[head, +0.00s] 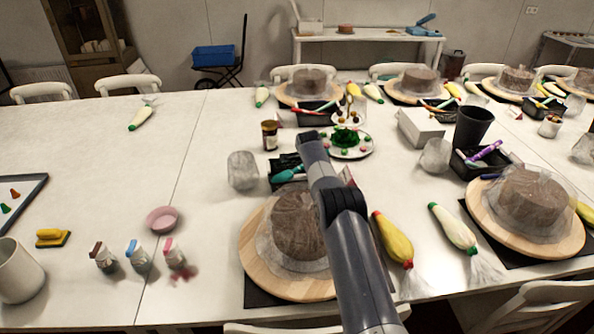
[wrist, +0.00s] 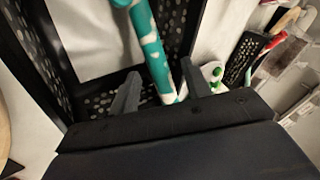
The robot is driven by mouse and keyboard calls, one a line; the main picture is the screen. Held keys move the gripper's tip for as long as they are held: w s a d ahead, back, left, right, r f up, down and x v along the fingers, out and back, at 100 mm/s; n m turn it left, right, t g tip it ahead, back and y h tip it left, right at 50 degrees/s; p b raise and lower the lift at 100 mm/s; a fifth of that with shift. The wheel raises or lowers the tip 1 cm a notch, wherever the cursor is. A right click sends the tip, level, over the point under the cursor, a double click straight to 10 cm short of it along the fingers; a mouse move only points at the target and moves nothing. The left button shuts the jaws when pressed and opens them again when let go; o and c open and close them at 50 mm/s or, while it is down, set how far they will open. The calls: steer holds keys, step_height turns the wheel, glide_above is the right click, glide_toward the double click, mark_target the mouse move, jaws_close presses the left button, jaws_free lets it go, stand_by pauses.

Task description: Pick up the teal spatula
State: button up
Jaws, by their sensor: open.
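The teal spatula (head: 288,174) lies in a black tray (head: 275,184) behind the nearest cake in the head view, partly hidden by my arm. In the wrist view its teal and white handle (wrist: 152,48) runs between the two fingers of my gripper (wrist: 160,70). The fingers are open and stand apart on either side of the handle; I cannot tell whether either touches it. The perforated black tray (wrist: 97,103) is around and beneath it. In the head view my arm hides the gripper's fingers.
A wrapped cake (head: 298,226) on a round wooden board (head: 254,251) stands just in front of the tray. A clear cup (head: 243,170) is left of it, and a plate with green and red decorations (head: 365,153) is behind.

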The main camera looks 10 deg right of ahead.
steer(key=shift+c, duration=0.4)
jaws_close()
steer(key=shift+r, duration=0.1)
